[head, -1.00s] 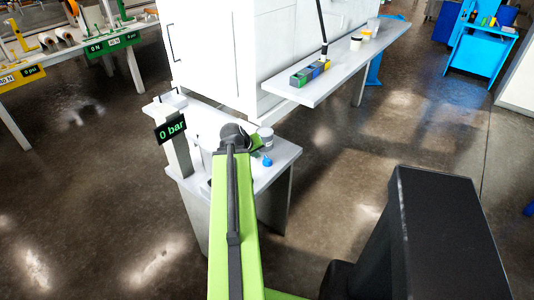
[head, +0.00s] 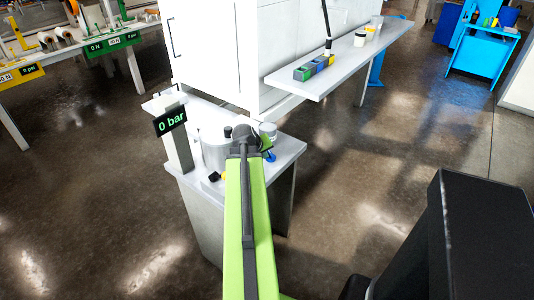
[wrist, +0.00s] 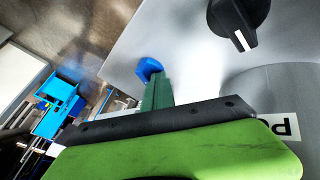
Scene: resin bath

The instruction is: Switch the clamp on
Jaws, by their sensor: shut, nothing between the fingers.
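My gripper (wrist: 155,88) is shut and empty. Its dark green fingers point at a blue faceted knob (wrist: 148,68) on the grey worktop; I cannot tell whether they touch it. A black rotary knob (wrist: 238,22) with a white pointer line is at the upper right of the wrist view. In the head view my gripper (head: 265,142) is over the right side of the small bench, just above the blue knob (head: 269,157). A dark knob (head: 213,176) is near the bench's front edge. No part is clearly recognisable as the clamp.
A metal pot (head: 214,150) stands on the bench, with a "0 bar" display (head: 170,120) to its left. A grey lidded pot (head: 268,130) stands behind my gripper. A white cabinet (head: 215,50) and a shelf (head: 340,72) are behind.

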